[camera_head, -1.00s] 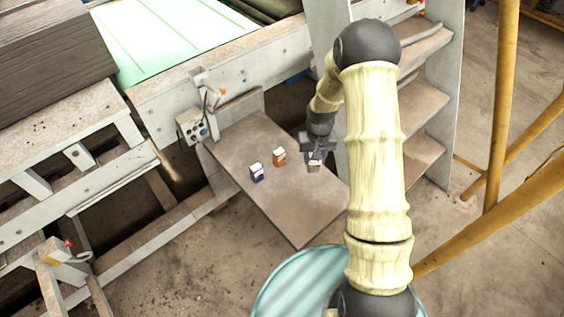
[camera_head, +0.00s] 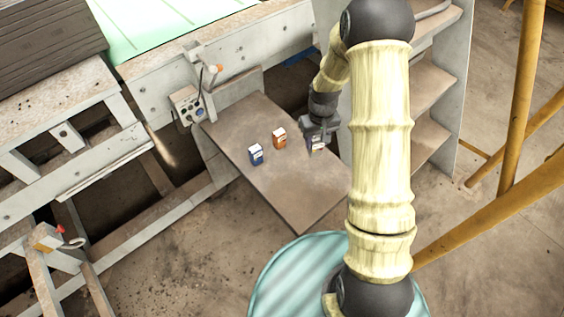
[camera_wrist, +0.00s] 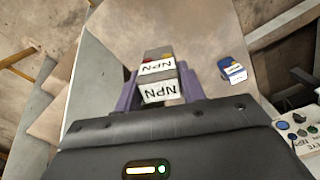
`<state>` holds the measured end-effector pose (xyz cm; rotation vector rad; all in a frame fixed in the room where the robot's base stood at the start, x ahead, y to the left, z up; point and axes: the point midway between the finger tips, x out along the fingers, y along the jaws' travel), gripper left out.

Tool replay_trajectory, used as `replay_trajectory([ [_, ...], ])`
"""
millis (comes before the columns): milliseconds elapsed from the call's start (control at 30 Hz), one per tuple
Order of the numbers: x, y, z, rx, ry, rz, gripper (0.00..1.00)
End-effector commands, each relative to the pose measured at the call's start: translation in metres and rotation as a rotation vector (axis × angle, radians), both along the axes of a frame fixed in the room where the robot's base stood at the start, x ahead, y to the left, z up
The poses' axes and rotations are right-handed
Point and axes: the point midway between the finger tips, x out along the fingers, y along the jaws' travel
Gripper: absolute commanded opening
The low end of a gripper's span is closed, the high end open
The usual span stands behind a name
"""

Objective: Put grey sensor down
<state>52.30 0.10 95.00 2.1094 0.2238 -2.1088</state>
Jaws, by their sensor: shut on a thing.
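My gripper (camera_head: 317,146) is over the right part of the brown board, right of the other two sensors. In the wrist view its purple fingers (camera_wrist: 160,90) are shut on the grey sensor (camera_wrist: 158,54), a small box with white NPN labels and small red and yellow spots. An orange sensor (camera_head: 279,138) and a blue sensor (camera_head: 256,155) stand on the board to the left. The blue one also shows in the wrist view (camera_wrist: 232,69).
A control box with buttons (camera_head: 187,106) and a post with an orange tip (camera_head: 211,85) stand at the board's far left corner. Grey steps (camera_head: 425,95) rise behind my arm at right. The board's front part is clear.

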Motion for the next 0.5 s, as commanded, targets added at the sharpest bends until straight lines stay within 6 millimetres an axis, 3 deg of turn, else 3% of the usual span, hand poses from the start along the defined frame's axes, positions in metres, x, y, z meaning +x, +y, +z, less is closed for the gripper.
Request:
replay_trajectory([
  [33,-0.002,0.0,-0.016,-0.001,-0.002,0.034,0.15],
  [500,-0.028,0.0,-0.054,0.0,-0.002,0.366,0.15],
])
